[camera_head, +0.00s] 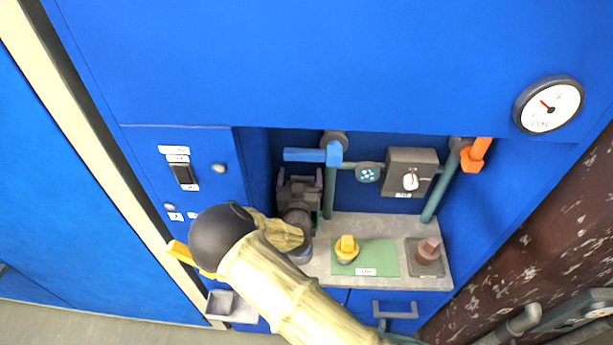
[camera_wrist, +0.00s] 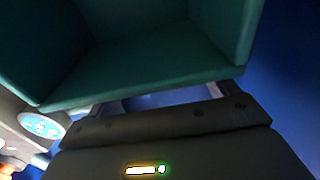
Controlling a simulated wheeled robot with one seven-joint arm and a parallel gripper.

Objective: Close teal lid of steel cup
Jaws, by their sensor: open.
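My gripper (camera_head: 300,178) reaches into the blue recess at its left side, with its two prongs apart. I see nothing held between them. In the wrist view, a large teal piece (camera_wrist: 150,68) with raised sides fills the top, very close to the camera. It may be the teal lid, but I cannot tell for sure. A dark bar with a small light lies below it, and a thin pale strip shows between them. I cannot make out the steel cup in either view; my arm and gripper cover the left part of the recess.
On the grey shelf (camera_head: 385,222), a yellow knobbed piece (camera_head: 346,248) sits on a green mat (camera_head: 383,257), beside a brown piece (camera_head: 428,250) on a grey plate. Above are a blue handle (camera_head: 314,155), a dark knob box (camera_head: 411,172) and an orange handle (camera_head: 475,155).

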